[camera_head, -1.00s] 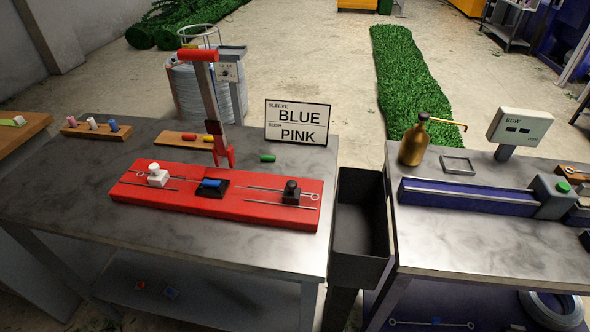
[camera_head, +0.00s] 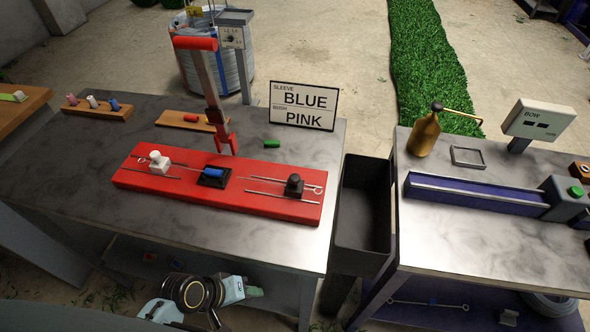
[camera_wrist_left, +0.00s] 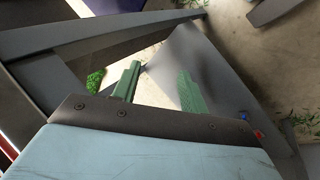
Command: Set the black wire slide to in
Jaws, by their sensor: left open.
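The black wire slide (camera_head: 294,183) is a dark knob near the right end of the red board (camera_head: 255,204), in the head view. It sits by thin wire rods, one ending in a ring. The white slide (camera_head: 156,162) is near the board's left end. A blue sleeve (camera_head: 214,173) lies on a black block between them. My left gripper (camera_head: 256,291) is at the bottom of the head view, below the tabletop's front edge and away from the slide. In the left wrist view its two green fingers (camera_wrist_left: 158,86) are apart with nothing between. My right gripper is not in view.
A red-handled press (camera_head: 212,100) stands behind the board. A sign (camera_head: 303,105) reads sleeve BLUE, bush PINK. A black bin (camera_head: 363,235) stands between this table and the right one. The tabletop (camera_head: 235,237) in front of the board is clear.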

